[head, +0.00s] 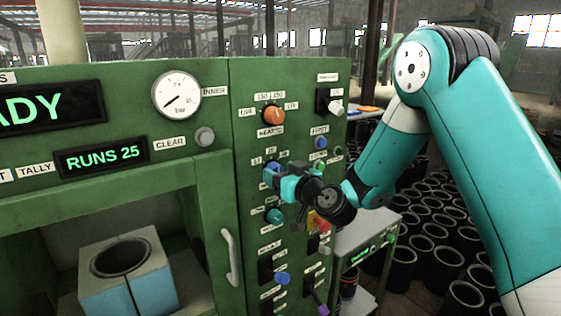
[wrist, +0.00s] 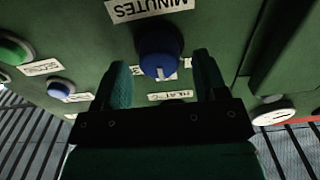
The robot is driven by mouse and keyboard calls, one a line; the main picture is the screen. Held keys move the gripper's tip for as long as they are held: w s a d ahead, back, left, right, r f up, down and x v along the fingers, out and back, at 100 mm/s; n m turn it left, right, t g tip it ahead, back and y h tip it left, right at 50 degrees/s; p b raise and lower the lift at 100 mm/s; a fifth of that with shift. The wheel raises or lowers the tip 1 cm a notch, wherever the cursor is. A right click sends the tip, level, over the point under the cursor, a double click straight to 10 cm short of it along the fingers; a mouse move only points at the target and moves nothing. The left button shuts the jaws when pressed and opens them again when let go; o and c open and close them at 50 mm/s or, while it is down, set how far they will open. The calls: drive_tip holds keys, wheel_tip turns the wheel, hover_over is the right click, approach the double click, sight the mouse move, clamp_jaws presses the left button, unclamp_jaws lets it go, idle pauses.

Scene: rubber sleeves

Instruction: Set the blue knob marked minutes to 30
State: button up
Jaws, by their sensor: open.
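The blue knob marked minutes (wrist: 158,48) is on the green panel, with its MINUTES label (wrist: 150,8) upside down above it in the wrist view. A white mark shows on the knob's lower face. My gripper (wrist: 163,75) is open, one finger on each side of and just below the knob in that view; I cannot tell whether either finger touches it. In the head view my gripper (head: 280,185) is at the panel, and the blue knob (head: 270,170) is partly hidden behind it. The number the knob points to cannot be read.
An orange knob (head: 272,115) sits above on the panel, a teal knob (head: 275,216) below. A smaller blue knob (head: 320,142) is to the right. A door handle (head: 230,257) stands out at lower left. Black sleeves (head: 440,225) cover the floor at right.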

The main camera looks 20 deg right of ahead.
drive_tip(key=shift+w, duration=0.2)
drive_tip(key=c, duration=0.9)
drive_tip(key=shift+m, duration=0.3)
drive_tip(key=m+b, duration=0.1)
drive_tip(key=m, duration=0.3)
drive_tip(key=shift+f, duration=0.1)
drive_tip(key=shift+d+m, duration=0.1)
drive_tip(key=shift+m, duration=2)
